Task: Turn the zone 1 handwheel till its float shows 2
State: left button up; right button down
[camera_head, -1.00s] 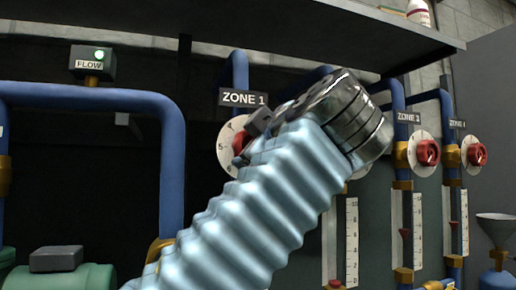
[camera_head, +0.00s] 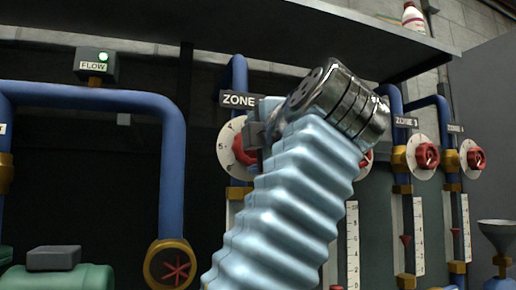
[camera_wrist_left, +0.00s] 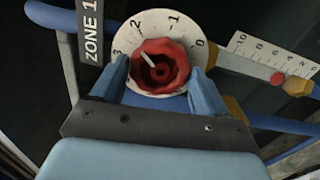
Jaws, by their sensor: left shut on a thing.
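The zone 1 handwheel (camera_wrist_left: 163,66) is a red knob in front of a white numbered dial (camera_wrist_left: 124,42) in the left wrist view. Its white mark points up-left, roughly between the 2 and 3 side. My left gripper (camera_wrist_left: 159,75) has a finger on each side of the knob and is shut on it. In the head view my wrist partly hides the zone 1 handwheel (camera_head: 241,150). The red zone 1 float (camera_wrist_left: 277,78) sits low on its scale (camera_wrist_left: 270,50), around 2 to 4; I cannot read it exactly. My right gripper is out of view.
Zone 3 handwheel (camera_head: 427,155) and another red handwheel (camera_head: 475,158) stand to the right with their scales. A shelf (camera_head: 330,35) hangs above. The flow box (camera_head: 97,65) shows a green light.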

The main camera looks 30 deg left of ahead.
pick_arm(q)
jog(key=o, duration=1)
jog(key=shift+o, duration=0.2)
jog(key=shift+d, duration=0.1)
jog(key=v, duration=0.7)
